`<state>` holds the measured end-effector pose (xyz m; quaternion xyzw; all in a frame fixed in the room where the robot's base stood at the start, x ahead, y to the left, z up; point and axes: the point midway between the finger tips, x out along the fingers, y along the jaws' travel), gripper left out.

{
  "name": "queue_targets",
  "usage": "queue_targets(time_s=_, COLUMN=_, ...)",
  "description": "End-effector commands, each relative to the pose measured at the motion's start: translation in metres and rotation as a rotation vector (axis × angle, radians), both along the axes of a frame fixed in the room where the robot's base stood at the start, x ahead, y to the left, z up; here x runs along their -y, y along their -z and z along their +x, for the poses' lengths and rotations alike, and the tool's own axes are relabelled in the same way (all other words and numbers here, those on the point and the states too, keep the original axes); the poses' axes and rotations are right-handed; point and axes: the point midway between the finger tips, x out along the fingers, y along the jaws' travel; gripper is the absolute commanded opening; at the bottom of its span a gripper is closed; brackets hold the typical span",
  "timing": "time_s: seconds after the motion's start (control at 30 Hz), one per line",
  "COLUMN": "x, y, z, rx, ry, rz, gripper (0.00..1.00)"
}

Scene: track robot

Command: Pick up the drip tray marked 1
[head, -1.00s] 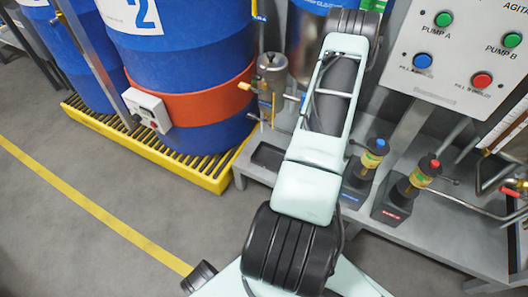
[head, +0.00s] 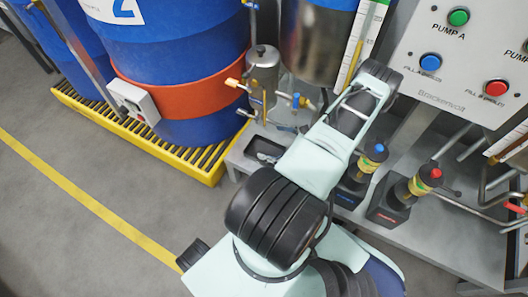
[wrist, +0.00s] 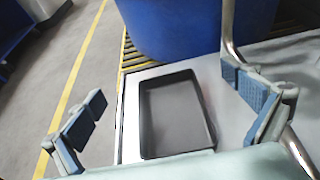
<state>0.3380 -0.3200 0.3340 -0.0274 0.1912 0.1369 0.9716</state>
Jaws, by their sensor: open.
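A dark, shallow rectangular tray (wrist: 149,118) lies flat on the pale grey bench top in the wrist view. It looks empty, and I see no number on it. It also shows in the head view (head: 262,147), partly hidden by my arm. My gripper (wrist: 168,95) is open in the wrist view, its blue-padded fingers wide apart, one to the left of the tray and one to the right. Nothing is between the pads. How high they are above the bench is unclear. In the head view I cannot make out my gripper.
A blue drum (head: 190,45) stands on a yellow slatted pallet (head: 160,145) beside the bench. A metal pot with valves (head: 263,75) stands behind the tray. Two dark pump units (head: 352,180) (head: 397,207) stand to the right. A metal pipe (wrist: 230,30) rises near the right finger.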

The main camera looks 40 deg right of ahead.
Motion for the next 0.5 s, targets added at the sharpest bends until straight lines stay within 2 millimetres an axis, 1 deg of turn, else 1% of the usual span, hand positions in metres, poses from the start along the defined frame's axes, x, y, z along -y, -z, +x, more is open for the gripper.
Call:
queue_targets(time_s=0.03, x=-0.001, y=0.018, z=0.0, rx=-0.001, ry=-0.001, rz=0.001, gripper=1.0)
queue_targets(time_s=0.1, x=-0.001, y=0.033, z=0.0, rx=-0.002, ry=-0.001, rz=0.001, gripper=1.0)
queue_targets(time_s=0.23, x=-0.001, y=0.056, z=0.0, rx=-0.003, ry=-0.001, rz=0.0, gripper=1.0)
queue_targets(time_s=0.3, x=-0.001, y=0.061, z=0.002, rx=-0.002, ry=-0.002, rz=-0.001, gripper=1.0)
queue_targets(time_s=0.37, x=-0.002, y=0.06, z=0.008, rx=-0.002, ry=-0.004, rz=-0.001, gripper=1.0)
queue_targets(time_s=0.5, x=-0.004, y=0.062, z=0.013, rx=-0.003, ry=-0.003, rz=-0.001, gripper=1.0)
